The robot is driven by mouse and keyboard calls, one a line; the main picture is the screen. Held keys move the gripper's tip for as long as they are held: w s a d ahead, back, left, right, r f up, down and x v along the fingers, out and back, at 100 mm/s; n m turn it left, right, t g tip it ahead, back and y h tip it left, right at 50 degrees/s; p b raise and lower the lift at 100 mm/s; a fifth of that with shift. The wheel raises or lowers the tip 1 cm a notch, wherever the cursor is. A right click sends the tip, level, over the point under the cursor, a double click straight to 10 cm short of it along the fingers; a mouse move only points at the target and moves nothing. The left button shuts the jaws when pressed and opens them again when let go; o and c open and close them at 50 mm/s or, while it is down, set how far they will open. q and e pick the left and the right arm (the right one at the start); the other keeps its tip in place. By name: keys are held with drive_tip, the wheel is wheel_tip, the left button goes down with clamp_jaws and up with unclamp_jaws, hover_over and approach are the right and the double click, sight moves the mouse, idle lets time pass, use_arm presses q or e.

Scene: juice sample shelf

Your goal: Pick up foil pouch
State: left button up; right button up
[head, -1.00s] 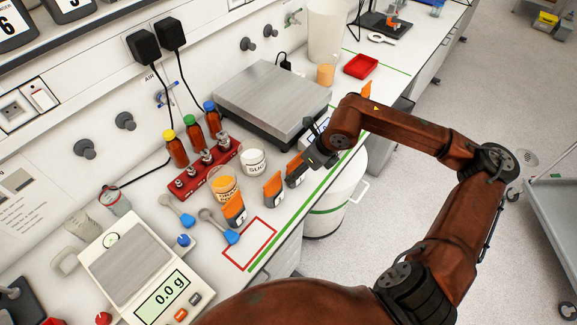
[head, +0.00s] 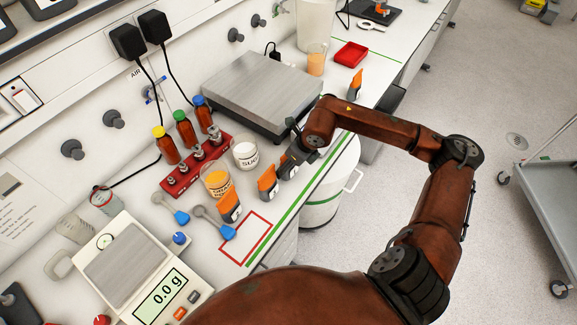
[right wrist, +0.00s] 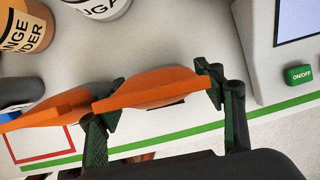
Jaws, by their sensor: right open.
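Orange-topped foil pouches stand in a row along the front of the bench. One pouch (head: 229,207) is beside the orange powder jar (head: 216,180), and another pouch (head: 267,184) is right of it. My right gripper (head: 291,160) is at the third, which it mostly hides in the head view. In the right wrist view, my right gripper (right wrist: 160,97) is open. Its fingers stand on either side of this orange-topped pouch (right wrist: 155,88), with the right fingertip very close to its edge. A neighbouring pouch (right wrist: 45,112) lies just left of the left finger. My left gripper is out of view.
A white sugar jar (head: 245,154) and a red rack (head: 180,182) are behind the pouches. A metal-topped scale (head: 262,88) stands behind the gripper. Another pouch (head: 356,84) is farther right. A red-outlined area (head: 244,240) on the bench is empty.

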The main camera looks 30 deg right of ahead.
drive_tip(key=c, duration=1.2)
